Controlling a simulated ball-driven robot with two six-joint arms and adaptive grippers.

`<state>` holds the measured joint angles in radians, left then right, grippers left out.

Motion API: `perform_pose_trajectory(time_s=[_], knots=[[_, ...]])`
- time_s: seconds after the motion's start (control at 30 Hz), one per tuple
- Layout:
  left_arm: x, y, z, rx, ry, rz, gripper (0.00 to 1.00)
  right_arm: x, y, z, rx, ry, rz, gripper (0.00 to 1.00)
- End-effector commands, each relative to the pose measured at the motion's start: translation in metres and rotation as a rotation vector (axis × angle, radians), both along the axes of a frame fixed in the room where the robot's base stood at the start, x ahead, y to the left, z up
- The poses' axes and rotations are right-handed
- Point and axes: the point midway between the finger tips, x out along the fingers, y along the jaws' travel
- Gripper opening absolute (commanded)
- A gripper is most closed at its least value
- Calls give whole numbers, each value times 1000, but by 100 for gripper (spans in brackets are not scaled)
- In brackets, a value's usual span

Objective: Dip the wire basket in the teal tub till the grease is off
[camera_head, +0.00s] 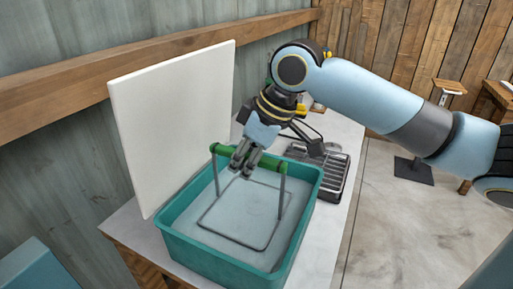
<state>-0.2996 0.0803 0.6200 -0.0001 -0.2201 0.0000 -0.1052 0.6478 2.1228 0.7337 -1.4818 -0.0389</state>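The teal tub (190,248) stands on the counter and holds greyish, cloudy liquid. The wire basket (266,246) is in the tub. Its dark rim shows as a rounded square at about the liquid's surface, and its lower part is hidden. Two upright rods join the rim to a green handle bar (220,149) above the tub. My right gripper (243,160) comes down from above, with its fingers closed around the handle bar near the middle. I cannot make out any grease on the basket. My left gripper is not in view.
A white upright panel (175,115) stands behind the tub on the left. A metal rack or tray (328,172) lies on the counter right of the tub. Small yellow and dark items (302,108) sit behind my gripper. The counter (322,235) is bare at the front right.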

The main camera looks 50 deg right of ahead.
Motion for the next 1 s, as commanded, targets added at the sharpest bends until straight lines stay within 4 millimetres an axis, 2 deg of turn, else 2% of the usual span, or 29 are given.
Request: perform_pose_trajectory(time_s=[0.3,0.6,1.0], knots=[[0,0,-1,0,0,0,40,0,0,-2,0,-1,0,0],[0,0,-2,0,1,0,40,0,0,-12,0,-2,-1,0],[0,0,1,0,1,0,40,0,0,-9,1,-2,0,0]])
